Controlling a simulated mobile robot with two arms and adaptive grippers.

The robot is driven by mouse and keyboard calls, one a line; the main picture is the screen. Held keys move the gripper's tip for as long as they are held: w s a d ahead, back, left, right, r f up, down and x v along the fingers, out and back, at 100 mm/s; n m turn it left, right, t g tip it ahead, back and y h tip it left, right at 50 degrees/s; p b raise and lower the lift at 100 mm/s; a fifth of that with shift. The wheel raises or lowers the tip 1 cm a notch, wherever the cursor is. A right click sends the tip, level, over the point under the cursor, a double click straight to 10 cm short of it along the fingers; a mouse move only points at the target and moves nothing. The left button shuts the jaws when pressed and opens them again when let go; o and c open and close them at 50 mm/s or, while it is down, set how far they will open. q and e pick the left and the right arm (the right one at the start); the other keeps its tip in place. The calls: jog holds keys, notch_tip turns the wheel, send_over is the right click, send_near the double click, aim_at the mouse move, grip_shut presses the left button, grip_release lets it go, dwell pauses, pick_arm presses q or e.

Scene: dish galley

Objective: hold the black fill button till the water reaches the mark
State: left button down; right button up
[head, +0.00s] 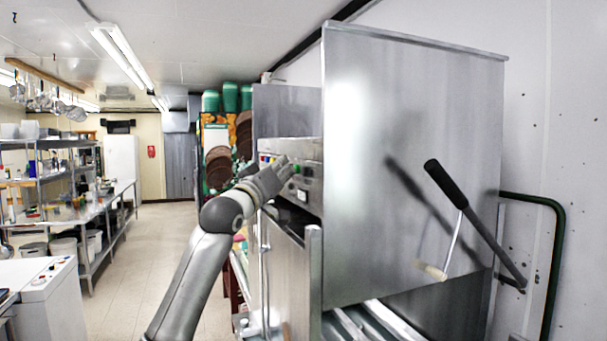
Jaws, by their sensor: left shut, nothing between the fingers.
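A steel dish machine (410,150) stands at the right with a control panel (311,152) on its side. The panel carries small coloured buttons at its left end, a green one (297,169) and a small lit window (302,195). My left gripper (283,164) is shut and empty, its fingertips at the panel just left of the green button. I cannot tell whether they touch it. I cannot make out the black fill button; the gripper covers part of the panel. Neither the water nor the mark is visible. My right gripper is out of view.
A black-handled lever (446,184) sticks out from the machine's front. Steel shelving (55,180) with kitchenware lines the left side, with a white appliance (40,300) at lower left. The tiled floor (140,270) between is clear.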

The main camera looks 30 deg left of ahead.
pick_arm(q)
jog(key=s+a+b, duration=0.1)
jog(key=s+a, duration=0.2)
jog(key=shift+s, duration=0.2)
dwell(0.4)
